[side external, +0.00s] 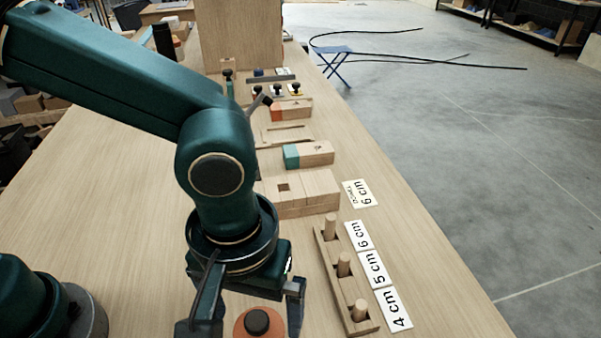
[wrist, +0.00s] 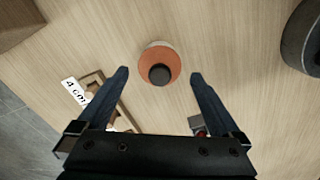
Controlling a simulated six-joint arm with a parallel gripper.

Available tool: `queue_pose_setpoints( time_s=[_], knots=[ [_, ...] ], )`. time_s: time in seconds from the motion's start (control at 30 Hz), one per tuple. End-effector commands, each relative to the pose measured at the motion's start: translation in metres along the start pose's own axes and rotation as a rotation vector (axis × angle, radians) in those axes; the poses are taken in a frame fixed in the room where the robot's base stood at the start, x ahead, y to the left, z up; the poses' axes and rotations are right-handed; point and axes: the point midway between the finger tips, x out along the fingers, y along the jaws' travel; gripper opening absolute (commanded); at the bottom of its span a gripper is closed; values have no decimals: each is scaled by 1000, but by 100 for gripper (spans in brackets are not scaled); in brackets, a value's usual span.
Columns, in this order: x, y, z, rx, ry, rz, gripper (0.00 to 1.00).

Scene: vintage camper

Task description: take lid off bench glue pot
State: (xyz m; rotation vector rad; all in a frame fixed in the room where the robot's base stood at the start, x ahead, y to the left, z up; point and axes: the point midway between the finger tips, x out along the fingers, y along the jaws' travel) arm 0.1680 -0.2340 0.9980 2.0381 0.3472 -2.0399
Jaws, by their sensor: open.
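The glue pot's lid (wrist: 159,54) is an orange-red disc with a black knob (wrist: 159,75) in the middle. In the wrist view a pale rim of the pot (wrist: 160,43) shows at the lid's top edge. The lid (side external: 243,325) also shows at the bottom of the side view, where the pot's lower part is cut off. My gripper (wrist: 159,75) is open, with one finger on each side of the knob and lid. The fingers appear apart from both. In the side view my gripper (side external: 243,312) is upright over the pot.
A wooden dowel rack (side external: 358,314) with several pegs stands right of my gripper, beside cards marked in cm (side external: 393,309). A wooden block with a square hole (side external: 305,190) and coloured-end blocks (side external: 308,154) stand farther back. The bench's left part is clear.

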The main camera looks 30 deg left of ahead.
Motion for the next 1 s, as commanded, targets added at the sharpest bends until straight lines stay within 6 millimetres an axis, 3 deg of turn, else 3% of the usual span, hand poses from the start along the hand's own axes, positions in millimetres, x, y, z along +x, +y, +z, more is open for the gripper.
queue_pose_setpoints(
  time_s=[0.2, 0.47, 0.5, 0.7, 1.0],
  knots=[
    [20, 0, 0, 0, 0, 0, 100],
    [22, 0, 0, -1, 1, 2, 100],
    [22, 0, 0, -1, 1, 2, 96],
    [22, 0, 0, -1, 1, 2, 24],
    [20, 0, -1, -1, 1, 4, 24]
  ],
)
